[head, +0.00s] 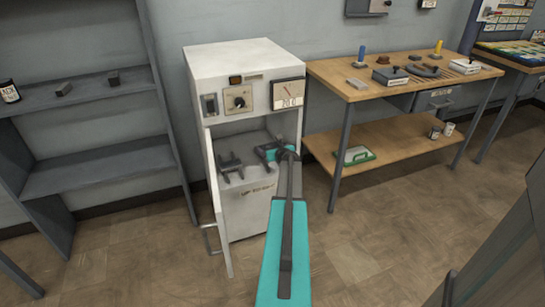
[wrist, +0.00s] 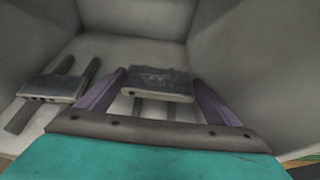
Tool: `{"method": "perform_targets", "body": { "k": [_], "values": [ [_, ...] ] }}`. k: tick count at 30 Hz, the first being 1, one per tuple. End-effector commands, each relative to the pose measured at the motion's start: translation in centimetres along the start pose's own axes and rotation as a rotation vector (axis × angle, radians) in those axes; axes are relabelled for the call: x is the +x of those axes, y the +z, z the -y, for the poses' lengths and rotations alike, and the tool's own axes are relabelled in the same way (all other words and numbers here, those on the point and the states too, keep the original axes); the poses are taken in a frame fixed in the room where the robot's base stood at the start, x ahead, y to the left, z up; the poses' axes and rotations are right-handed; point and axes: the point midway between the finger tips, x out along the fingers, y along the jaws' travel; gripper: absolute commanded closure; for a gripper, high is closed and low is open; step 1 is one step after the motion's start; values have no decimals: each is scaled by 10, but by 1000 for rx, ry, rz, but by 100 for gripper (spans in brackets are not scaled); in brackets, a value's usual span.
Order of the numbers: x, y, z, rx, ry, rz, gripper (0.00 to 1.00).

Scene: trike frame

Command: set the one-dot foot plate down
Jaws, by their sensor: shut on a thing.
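A grey foot plate (wrist: 158,84) sits between the two purple fingers of my gripper (wrist: 160,76) in the wrist view. The gripper is shut on it.
The white cabinet (head: 245,60) has a dial and a gauge above the chamber. Its pale walls (wrist: 225,50) stand close behind and right of my gripper. A wooden workbench (head: 340,82) with tools stands to the right, grey shelves (head: 95,98) to the left.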

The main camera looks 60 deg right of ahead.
Motion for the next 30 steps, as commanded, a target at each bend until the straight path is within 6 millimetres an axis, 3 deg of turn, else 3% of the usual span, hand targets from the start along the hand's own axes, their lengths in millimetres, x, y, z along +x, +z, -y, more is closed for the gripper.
{"method": "perform_targets", "body": {
  "k": [7, 18, 30],
  "values": [
    [2, -5, 1, 1, -1, 1, 45],
    [18, -43, 2, 2, -2, 0, 45],
    [19, -46, 2, 1, -3, 1, 45]
  ]
}}
